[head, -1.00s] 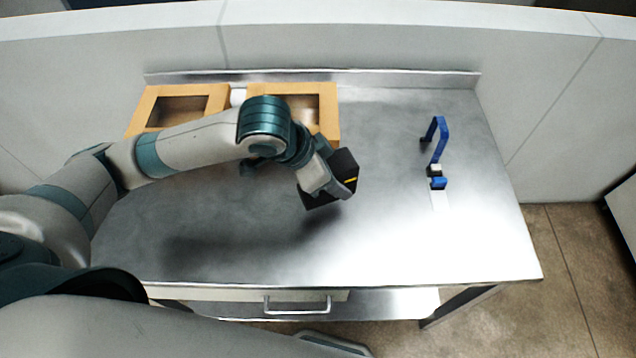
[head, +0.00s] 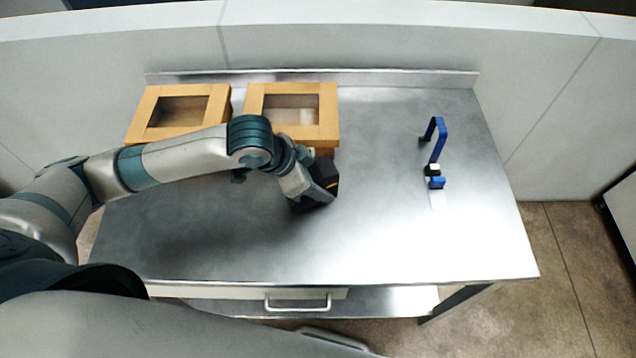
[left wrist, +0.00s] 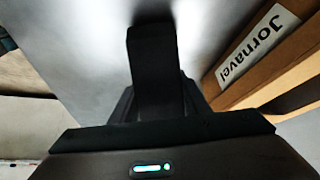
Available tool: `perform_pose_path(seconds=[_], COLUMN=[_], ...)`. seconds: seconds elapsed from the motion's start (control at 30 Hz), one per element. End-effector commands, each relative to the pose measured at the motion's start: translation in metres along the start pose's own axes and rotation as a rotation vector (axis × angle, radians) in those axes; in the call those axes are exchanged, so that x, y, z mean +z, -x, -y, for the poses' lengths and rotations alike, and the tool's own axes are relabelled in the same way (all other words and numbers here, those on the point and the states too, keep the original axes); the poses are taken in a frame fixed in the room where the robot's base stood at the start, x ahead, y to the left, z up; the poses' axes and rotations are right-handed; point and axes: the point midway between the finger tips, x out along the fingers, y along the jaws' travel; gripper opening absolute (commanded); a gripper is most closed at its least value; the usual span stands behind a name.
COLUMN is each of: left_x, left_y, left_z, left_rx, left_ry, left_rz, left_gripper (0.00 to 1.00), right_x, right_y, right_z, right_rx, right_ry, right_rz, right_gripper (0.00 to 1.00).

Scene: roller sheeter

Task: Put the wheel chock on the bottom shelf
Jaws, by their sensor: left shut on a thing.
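In the left wrist view a dark shape (left wrist: 152,70), in line with the gripper, stands before the grey table surface; I cannot tell chock from finger there. The bottom shelf (head: 390,300) shows only as a strip of metal below the table's front edge; the tabletop hides the rest. My right gripper is not in view.
Two cardboard boxes with windows, left (head: 180,110) and right (head: 292,112), stand at the back left. A blue clamp-like tool (head: 437,150) stands at the right. A drawer handle (head: 298,304) is at the front. The table's front and middle are clear.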

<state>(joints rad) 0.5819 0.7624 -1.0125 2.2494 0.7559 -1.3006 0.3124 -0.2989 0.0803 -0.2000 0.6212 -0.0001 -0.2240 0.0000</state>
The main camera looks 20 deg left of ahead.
Motion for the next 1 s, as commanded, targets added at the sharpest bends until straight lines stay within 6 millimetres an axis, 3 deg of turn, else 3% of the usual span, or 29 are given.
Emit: perform_pose_path(seconds=[0.5,0.53,0.6,1.0], left_x=[0.0052,0.0062,0.006,0.0046], left_y=[-0.0098,-0.0107,-0.0106,-0.0085], left_z=[-0.0001,-0.0002,-0.0002,0.0001], left_rx=[0.0,0.0,0.0,-0.001], left_ry=[-0.001,0.0,-0.001,-0.001], left_rz=[-0.002,0.0,0.0,-0.001], left_gripper=[0.05,0.44,0.61,0.61], right_x=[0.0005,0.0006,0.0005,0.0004], right_y=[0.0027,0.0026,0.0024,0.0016], right_z=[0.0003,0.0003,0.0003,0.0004], right_rx=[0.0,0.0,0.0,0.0], right_ry=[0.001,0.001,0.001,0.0], right_rz=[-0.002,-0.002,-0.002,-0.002], right_gripper=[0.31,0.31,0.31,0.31])
